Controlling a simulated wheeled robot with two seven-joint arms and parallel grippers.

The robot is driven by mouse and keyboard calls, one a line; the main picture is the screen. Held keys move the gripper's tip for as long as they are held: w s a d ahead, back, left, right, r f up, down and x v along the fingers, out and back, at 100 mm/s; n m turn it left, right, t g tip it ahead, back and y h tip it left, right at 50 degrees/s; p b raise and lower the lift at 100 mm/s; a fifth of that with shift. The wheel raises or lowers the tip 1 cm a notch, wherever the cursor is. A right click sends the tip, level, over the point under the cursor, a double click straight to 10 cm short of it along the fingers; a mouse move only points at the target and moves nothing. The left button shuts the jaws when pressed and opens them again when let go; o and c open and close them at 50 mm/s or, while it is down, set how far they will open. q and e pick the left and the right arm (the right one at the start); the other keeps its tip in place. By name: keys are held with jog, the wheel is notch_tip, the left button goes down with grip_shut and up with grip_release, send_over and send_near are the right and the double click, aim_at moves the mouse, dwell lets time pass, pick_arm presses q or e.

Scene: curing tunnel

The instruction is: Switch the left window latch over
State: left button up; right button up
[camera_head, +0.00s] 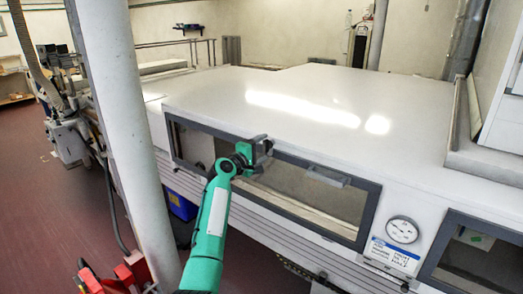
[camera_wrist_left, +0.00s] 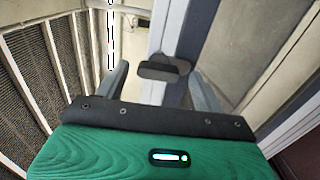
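The long window (camera_head: 300,195) has a dark grey frame and sits in the front of the white tunnel housing. My left gripper (camera_head: 260,152) is at the upper edge of this window, left of its middle. It hides most of the left latch in the head view. In the left wrist view the latch is a small dark grey handle (camera_wrist_left: 163,68) on the frame. The gripper's two fingers (camera_wrist_left: 162,84) are spread apart, with the latch showing between and beyond them; whether they touch it I cannot tell. My right gripper is not in view.
A second grey handle (camera_head: 328,176) is on the same window, to the right. A round gauge (camera_head: 402,230) and a label (camera_head: 392,254) are farther right, beside another window (camera_head: 478,258). A white post (camera_head: 125,140) stands left of my arm. The housing's top (camera_head: 290,100) is clear.

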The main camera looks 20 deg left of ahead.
pick_arm(q)
jog(key=b+v, duration=0.4)
jog(key=v, duration=0.9)
jog(key=shift+s, duration=0.4)
jog(key=shift+a, duration=0.1)
